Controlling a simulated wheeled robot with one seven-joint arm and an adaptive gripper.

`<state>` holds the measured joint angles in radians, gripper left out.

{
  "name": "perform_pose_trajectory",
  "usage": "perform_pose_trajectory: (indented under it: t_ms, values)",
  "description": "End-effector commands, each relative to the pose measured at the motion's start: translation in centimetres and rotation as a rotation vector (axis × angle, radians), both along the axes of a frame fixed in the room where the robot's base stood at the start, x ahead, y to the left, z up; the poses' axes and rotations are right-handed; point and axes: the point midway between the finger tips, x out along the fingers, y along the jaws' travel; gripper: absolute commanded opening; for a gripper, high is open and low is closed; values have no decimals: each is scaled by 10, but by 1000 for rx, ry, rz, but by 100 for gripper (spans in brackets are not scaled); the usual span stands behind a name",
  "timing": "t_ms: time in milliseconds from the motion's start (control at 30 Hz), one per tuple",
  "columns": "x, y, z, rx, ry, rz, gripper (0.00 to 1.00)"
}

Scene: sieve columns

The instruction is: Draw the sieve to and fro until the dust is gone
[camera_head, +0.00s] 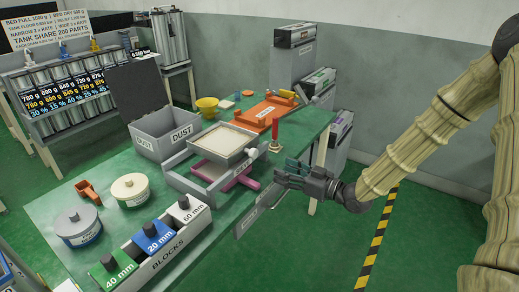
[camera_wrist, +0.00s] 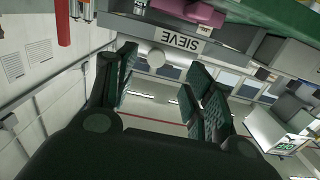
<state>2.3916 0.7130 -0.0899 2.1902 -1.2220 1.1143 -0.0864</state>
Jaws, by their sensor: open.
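The sieve (camera_head: 248,138) is a grey square frame holding pale material. It sits on a grey stand (camera_head: 178,180) on the green table, with a pink piece (camera_head: 240,181) under it. In the wrist view its front wall with the upside-down SIEVE label (camera_wrist: 180,38) is at the top, and a pale round knob (camera_wrist: 156,58) projects below the label. My gripper (camera_head: 288,170) is open and empty, to the right of the sieve and apart from it. In the wrist view its fingers (camera_wrist: 160,85) spread either side of the knob's line. A grey box labelled DUST (camera_head: 150,145) stands open behind-left of the sieve.
Blocks in a holder (camera_head: 155,262), a pale-lidded tub (camera_head: 130,190), a grey-lidded tub (camera_head: 77,226) and an orange scoop (camera_head: 89,192) stand nearer. An orange tray (camera_head: 266,111), yellow bowl (camera_head: 207,105) and red-handled upright (camera_head: 275,130) are farther back.

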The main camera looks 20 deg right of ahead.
Motion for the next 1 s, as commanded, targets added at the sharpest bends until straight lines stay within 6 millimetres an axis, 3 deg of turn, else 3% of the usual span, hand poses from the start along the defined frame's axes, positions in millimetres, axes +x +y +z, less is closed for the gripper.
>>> perform_pose_trajectory:
  t_ms: [33,167,800,1000]
  values:
    - [1,-3,10,4,-23,5,52]
    - [3,-3,18,4,-49,15,52]
    - [73,52,18,3,-49,17,52]
    - [85,61,18,4,-49,15,52]
